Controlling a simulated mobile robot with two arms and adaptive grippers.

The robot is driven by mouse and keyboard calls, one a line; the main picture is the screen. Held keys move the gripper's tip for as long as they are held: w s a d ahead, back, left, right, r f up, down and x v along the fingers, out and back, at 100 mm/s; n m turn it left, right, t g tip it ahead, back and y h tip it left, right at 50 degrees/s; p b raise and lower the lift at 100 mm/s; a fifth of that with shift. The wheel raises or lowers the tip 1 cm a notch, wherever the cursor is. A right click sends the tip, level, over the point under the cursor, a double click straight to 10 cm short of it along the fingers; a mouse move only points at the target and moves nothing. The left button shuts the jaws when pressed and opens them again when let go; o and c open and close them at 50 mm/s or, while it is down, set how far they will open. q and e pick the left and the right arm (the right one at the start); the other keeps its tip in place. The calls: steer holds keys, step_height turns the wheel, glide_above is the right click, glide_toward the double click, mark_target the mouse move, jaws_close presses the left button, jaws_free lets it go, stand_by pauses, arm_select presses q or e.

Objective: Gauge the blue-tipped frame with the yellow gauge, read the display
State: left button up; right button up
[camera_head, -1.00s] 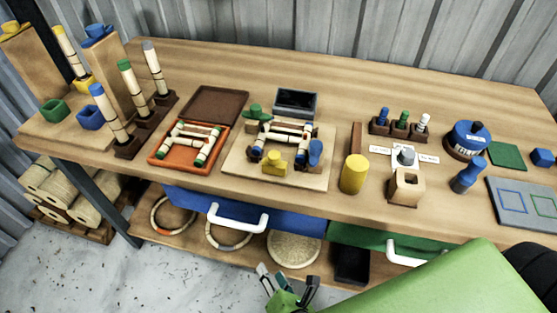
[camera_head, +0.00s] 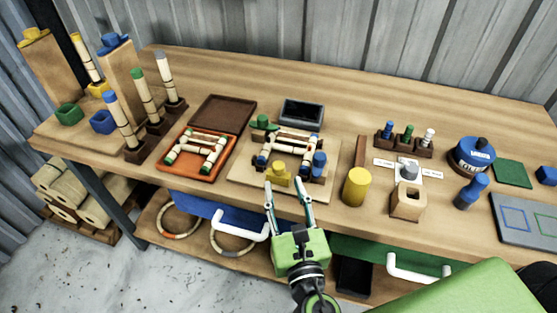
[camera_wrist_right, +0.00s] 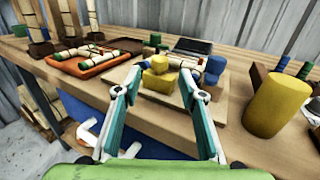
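The blue-tipped frame (camera_head: 286,152), pale rods with dark-blue ends, lies on a wooden board (camera_head: 240,173) in the middle of the bench. A stepped yellow block (camera_head: 278,175) stands at the board's front edge; it looks like the yellow gauge. A small display (camera_head: 302,113) with a dark screen stands behind the board; I see no reading. My right gripper (camera_head: 286,184) is open and empty in front of the board. In the right wrist view the yellow block (camera_wrist_right: 159,77) appears between and beyond its open fingers (camera_wrist_right: 159,84). My left gripper is not in view.
A yellow cylinder (camera_head: 357,187) stands right of the board, near a wooden block with a hole (camera_head: 408,201). Left is an orange tray (camera_head: 171,168) holding a green-and-red-tipped frame. A blue post (camera_head: 318,163) and green knob (camera_head: 263,122) stand on the board. Drawer handles (camera_head: 240,228) project below.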

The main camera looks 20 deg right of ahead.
mark_target(280, 172)
steer(key=w, duration=0.2)
steer(key=w+p, duration=0.1)
steer(key=w, duration=0.3)
steer(key=shift+d+r+p, duration=0.1)
steer(key=shift+d+p, duration=0.25)
steer(key=shift+p, duration=0.05)
steer(key=shift+w+d, duration=0.1)
steer(key=shift+w, duration=0.6)
jaws_close()
